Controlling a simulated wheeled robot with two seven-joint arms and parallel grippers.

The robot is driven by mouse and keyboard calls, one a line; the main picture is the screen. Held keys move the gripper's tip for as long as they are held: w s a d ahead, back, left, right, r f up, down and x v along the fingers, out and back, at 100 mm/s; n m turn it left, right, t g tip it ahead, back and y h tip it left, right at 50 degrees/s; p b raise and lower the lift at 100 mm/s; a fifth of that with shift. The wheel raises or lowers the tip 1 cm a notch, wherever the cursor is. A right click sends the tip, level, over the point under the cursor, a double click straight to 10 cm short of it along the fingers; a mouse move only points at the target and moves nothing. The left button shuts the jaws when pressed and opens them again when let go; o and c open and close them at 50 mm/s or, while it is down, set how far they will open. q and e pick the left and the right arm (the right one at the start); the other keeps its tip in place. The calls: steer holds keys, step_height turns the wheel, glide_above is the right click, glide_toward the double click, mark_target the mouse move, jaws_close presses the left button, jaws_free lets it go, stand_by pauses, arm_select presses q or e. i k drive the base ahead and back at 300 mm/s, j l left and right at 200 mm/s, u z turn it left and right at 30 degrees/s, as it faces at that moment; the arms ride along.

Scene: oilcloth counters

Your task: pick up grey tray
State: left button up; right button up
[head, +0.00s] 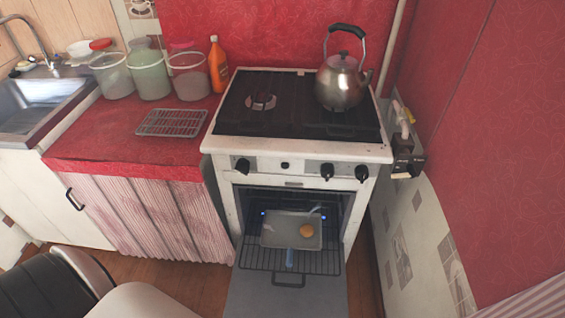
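The grey tray (270,240) is a shallow rectangular pan. It lies on the wire oven rack (262,265) inside the open oven. A round orange-yellow item (306,231) rests in the tray, toward its right side. A thin light item shows at the tray's back right corner, too small to make out. Neither of my grippers shows in the head view, and nothing is seen holding the tray.
The oven door (285,298) is lowered in front. A kettle (342,82) stands on the stove top (250,118). A wire cooling rack (172,122), several jars and an orange bottle (217,65) are on the red counter (110,140). A wall stands close on the right.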

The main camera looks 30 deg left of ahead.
mark_target(287, 225)
steer(key=k+j+u, duration=0.1)
steer(key=u, duration=0.3)
steer(key=k+j+u, duration=0.1)
steer(key=u, duration=0.35)
steer(key=j, duration=0.1)
